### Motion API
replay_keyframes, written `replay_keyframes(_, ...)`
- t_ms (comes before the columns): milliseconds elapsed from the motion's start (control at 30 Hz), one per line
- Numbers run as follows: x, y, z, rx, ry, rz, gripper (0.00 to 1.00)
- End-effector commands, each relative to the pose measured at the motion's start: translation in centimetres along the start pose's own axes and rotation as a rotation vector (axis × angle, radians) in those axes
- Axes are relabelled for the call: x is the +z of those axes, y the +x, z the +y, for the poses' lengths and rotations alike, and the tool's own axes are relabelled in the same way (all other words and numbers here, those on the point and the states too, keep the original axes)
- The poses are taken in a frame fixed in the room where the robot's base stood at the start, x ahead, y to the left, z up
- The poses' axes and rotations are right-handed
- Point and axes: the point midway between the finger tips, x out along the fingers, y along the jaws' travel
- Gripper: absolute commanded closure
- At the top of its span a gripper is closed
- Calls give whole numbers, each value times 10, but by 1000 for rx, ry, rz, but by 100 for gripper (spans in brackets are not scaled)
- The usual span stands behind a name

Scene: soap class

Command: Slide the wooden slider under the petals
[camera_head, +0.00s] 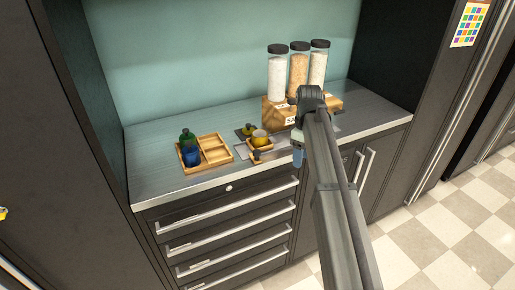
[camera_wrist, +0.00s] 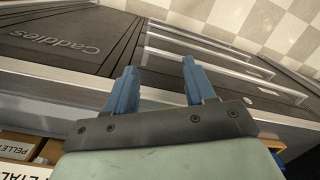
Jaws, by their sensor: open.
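My gripper (camera_head: 298,157) hangs in front of the counter's front edge, below the wooden stand. In the wrist view my gripper (camera_wrist: 158,66) has its two blue fingers apart with nothing between them. The wooden stand (camera_head: 274,112) carries three clear jars with black lids: white contents (camera_head: 277,78), tan contents (camera_head: 298,70) and pale contents (camera_head: 318,66). I cannot tell from the head view which jar holds petals. The wrist view shows a petals label (camera_wrist: 14,172) and a pellet label (camera_wrist: 14,149) at lower left. My arm hides part of the stand, and I cannot make out the slider clearly.
A wooden tray (camera_head: 222,158) with a green bottle (camera_head: 187,136) and a blue bottle (camera_head: 191,156) stands at the left. A yellow cup (camera_head: 260,137) sits on a small wooden holder between tray and stand. Drawer handles (camera_head: 230,207) jut out below the counter.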

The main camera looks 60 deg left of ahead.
Motion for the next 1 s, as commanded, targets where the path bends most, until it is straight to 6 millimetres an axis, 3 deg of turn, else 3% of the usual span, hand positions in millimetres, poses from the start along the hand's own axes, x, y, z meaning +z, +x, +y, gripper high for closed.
replay_keyframes(33, -26, -29, -10, 14, -51, 8, 45)
replay_keyframes(200, -79, -99, -49, 44, -191, 24, 45)
replay_keyframes(300, -100, -129, -69, 56, -250, 31, 45)
replay_keyframes(433, -114, -152, -85, 65, -295, 36, 45)
replay_keyframes(533, -117, -156, -90, 67, -309, 37, 45)
replay_keyframes(667, -118, -148, -91, 66, -312, 37, 45)
replay_keyframes(1000, -119, -92, -88, 66, -310, 37, 45)
